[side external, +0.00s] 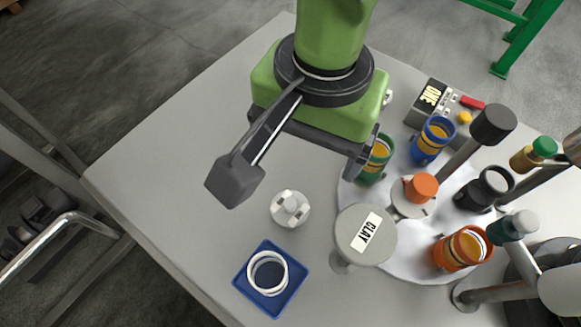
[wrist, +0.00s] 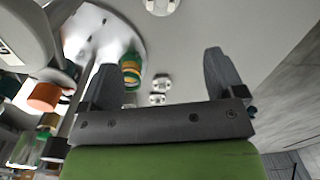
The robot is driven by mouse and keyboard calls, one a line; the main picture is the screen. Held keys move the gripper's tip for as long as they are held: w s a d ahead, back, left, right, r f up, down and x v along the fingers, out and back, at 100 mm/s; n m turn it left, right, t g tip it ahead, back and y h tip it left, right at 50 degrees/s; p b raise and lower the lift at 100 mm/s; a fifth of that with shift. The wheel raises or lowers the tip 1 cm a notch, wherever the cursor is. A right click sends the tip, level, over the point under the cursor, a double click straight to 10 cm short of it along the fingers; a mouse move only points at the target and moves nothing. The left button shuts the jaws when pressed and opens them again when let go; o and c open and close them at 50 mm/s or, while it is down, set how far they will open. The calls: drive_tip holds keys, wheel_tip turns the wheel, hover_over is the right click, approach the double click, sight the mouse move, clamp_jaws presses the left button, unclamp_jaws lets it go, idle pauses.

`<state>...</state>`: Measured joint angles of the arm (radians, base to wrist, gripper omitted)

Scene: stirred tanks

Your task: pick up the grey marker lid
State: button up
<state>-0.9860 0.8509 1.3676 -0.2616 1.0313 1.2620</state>
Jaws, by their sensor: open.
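A pale grey, round, notched piece (side external: 290,209), which looks like the marker lid, lies on the table. A similar piece (wrist: 161,6) shows at the top edge of the wrist view. Two more pale notched pieces, one farther up (wrist: 161,82) and one below it (wrist: 157,99), show between my fingers in that view. I cannot tell for sure which is the grey marker lid. My gripper (side external: 297,173) is open and empty above the table, its fingers spread wide. In the side view the near pale piece is just below the gap between them, apart from both.
A blue square tray (side external: 243,287) with white rings stands at the front. A grey disc labelled CLAY (side external: 365,235) stands right of the lid. A white round plate (side external: 400,263) holds several coloured tanks and stirrers. A control box (side external: 430,101) is behind. The table's left is clear.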

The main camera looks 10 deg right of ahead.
sight(290, 203)
drive_tip(key=f, duration=0.1)
drive_tip(key=s+a+f, duration=0.1)
drive_tip(key=f, duration=0.1)
drive_tip(key=shift+s+a, duration=0.35)
wheel_tip(290, 203, down, 4)
drive_tip(key=shift+f, duration=0.25)
drive_tip(key=shift+w+a+f, duration=0.1)
drive_tip(key=shift+a+f, duration=0.05)
drive_tip(key=shift+f, duration=1.25)
drive_tip(key=shift+w+a+f, duration=0.1)
drive_tip(key=shift+a+f, duration=0.05)
drive_tip(key=shift+f, duration=1.2)
drive_tip(key=c, duration=1)
